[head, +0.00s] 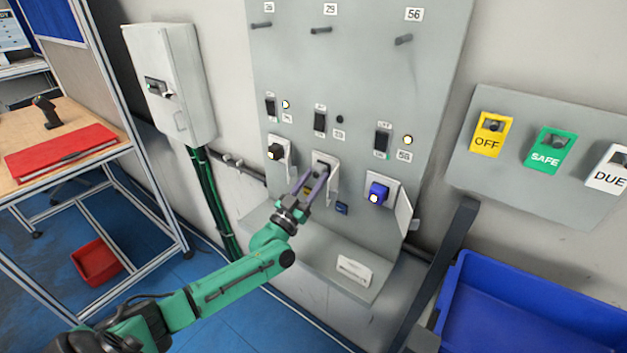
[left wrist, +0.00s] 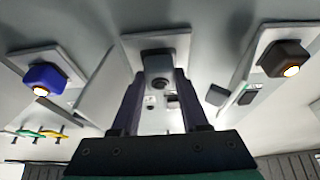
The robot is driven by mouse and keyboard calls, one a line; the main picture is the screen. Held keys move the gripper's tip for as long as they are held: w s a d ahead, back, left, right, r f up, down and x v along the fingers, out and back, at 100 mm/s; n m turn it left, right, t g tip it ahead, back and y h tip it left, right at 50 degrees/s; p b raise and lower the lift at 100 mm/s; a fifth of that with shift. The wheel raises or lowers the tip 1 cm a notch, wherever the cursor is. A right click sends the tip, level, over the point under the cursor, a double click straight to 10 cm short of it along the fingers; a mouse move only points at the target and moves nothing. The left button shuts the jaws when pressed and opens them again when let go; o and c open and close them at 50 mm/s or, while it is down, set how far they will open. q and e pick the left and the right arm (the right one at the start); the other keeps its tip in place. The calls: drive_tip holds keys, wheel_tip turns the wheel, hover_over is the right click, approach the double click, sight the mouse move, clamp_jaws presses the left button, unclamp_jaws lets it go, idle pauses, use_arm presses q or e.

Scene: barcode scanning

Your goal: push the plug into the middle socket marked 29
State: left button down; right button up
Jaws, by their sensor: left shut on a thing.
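The middle socket (head: 332,188) is a light plate with a lid, on the grey panel under the middle switch. It also shows in the left wrist view (left wrist: 180,42). My left gripper (head: 321,174) reaches up to this socket, its two long fingers at the socket's mouth. It is shut on the dark grey plug (left wrist: 157,66), which shows between the fingers in the left wrist view. The plug is in line with the socket; how deep it sits I cannot tell. In the head view the fingers mostly hide it. My right gripper is not in view.
A black plug (head: 275,153) with a lit end sits in the left socket; a blue plug (head: 379,192) with a lit end sits in the right one. The middle lamp (head: 340,119) is dark; the lamps on both sides are lit. Open lids stand close beside the sockets.

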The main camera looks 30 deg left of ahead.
use_arm(q)
drive_tip(key=shift+w, duration=0.3)
drive_tip(key=shift+c, duration=1.7)
unclamp_jaws()
drive_tip(key=shift+f, duration=0.1)
drive_tip(key=shift+s+f, duration=0.25)
drive_tip(key=shift+s, duration=0.15)
drive_tip(key=b+v, duration=0.2)
drive_tip(key=v, duration=1.1)
drive_tip(key=shift+s, duration=0.35)
